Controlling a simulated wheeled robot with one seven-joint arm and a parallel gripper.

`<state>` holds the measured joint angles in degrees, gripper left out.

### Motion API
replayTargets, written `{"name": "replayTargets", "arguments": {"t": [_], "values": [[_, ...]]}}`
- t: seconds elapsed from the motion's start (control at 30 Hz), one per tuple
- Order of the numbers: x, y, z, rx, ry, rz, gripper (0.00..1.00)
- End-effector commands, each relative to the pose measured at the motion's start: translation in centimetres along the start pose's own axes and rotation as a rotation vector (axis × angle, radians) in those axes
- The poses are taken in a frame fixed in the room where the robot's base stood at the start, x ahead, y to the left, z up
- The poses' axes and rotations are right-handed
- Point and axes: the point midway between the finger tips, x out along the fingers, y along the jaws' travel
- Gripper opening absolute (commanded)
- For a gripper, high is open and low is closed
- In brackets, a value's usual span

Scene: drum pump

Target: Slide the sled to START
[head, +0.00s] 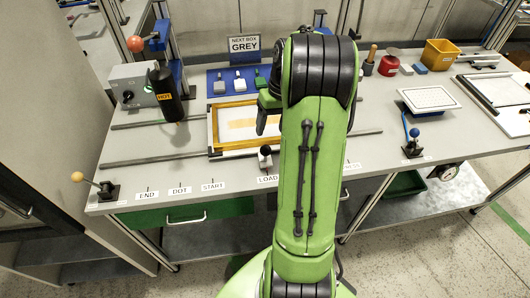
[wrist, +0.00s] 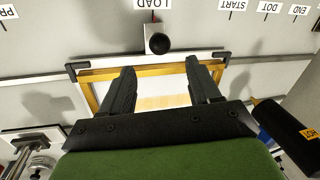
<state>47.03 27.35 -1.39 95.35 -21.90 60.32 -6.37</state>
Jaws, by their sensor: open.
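The sled (head: 214,152) is a dark-edged carriage with a yellow wooden frame, lying on long rails; it also shows in the wrist view (wrist: 88,76). Its black knob on a pale block (wrist: 158,43) is at the front edge, lined up with the LOAD label (wrist: 153,4). In the head view the knob (head: 265,150) stands just in front of the frame. The START label (head: 212,186) is left of LOAD. My gripper (wrist: 158,68) is open and empty above the frame, its fingers apart and pointing toward the knob without touching it. My arm hides the sled's right part.
A yellow-knobbed lever (head: 100,188) is at the left front corner and a blue one (head: 411,140) at right. The rail (head: 150,159) between sled and left end looks clear.

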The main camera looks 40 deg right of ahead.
Motion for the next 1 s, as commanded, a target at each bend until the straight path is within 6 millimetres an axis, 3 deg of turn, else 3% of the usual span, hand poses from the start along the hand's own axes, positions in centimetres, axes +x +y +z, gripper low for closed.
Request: {"name": "replayTargets", "arguments": {"t": [0.03,0.2,0.4,0.77,1.0], "values": [[1.8,0.0,0.0,0.0,-0.004,-0.002,0.62],[6.0,0.0,0.1,0.0,-0.004,-0.001,0.62],[9.6,0.0,0.0,0.0,-0.001,0.0,0.62],[10.3,-0.1,0.0,0.0,0.001,0.001,0.62],[10.3,0.0,0.0,0.0,0.001,0.001,0.25]]}}
